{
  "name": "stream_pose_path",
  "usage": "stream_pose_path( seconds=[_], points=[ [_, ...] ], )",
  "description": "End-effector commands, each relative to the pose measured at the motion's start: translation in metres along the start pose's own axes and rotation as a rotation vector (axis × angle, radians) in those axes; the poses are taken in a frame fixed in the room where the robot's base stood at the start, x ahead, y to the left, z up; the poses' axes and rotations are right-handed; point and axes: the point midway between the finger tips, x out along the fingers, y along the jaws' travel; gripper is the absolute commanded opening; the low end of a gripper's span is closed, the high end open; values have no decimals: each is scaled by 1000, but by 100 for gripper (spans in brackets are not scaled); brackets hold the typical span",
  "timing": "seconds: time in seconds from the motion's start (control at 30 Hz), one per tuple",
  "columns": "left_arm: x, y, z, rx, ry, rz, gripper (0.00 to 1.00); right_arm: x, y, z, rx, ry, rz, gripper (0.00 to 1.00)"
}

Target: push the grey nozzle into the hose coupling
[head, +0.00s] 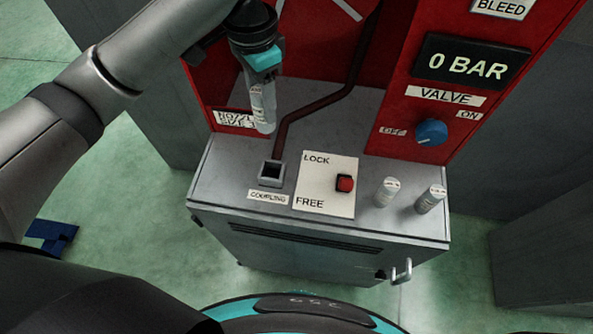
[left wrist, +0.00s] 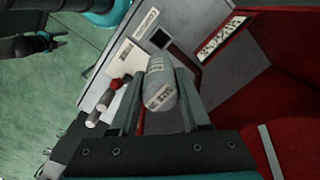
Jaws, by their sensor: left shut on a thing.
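The grey nozzle (head: 263,110), a pale labelled cylinder, hangs roughly upright in my left gripper (head: 262,80). The gripper is shut on it; in the left wrist view the nozzle (left wrist: 160,84) lies between the two fingers. The hose coupling (head: 271,173) is a square dark-mouthed socket on the grey cabinet top, with a brown hose running up behind it. The nozzle is apart from the coupling, its lower end above and behind the socket in the head view. The coupling (left wrist: 160,39) is unobstructed in the left wrist view. My right gripper (left wrist: 45,42) is small and dark there, its jaw state unclear.
A LOCK/FREE plate (head: 325,184) with a red knob (head: 345,184) lies right of the coupling. Two more pale cylinders (head: 387,191) (head: 430,199) stand farther right. A red panel behind carries a blue valve knob (head: 431,132) and a display (head: 470,62) reading 0 BAR.

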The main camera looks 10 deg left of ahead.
Motion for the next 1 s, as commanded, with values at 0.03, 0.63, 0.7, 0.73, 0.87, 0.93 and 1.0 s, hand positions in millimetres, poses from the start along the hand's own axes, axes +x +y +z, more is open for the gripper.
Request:
stream_pose_path(
  seconds=[0.03,0.63,0.7,0.73,0.87,0.93,1.0],
  points=[
    [5,0,1,-2,-4,2,0,0,3,1,-1,-1,4,50],
    [145,0,1,-1,-3,-1,0,10,-18,-3,4,5,-23,50],
    [152,0,1,-1,-2,-1,0,10,-16,-2,3,4,-20,50],
    [154,0,1,0,-2,-1,0,10,-15,-2,3,4,-19,50],
    [166,0,1,0,-3,1,0,11,-14,-2,3,4,-17,50],
    [177,0,1,-1,-4,0,0,13,-13,-2,4,4,-17,50],
    [188,0,1,-1,-3,0,0,14,-13,-1,4,4,-16,50]
  ],
)
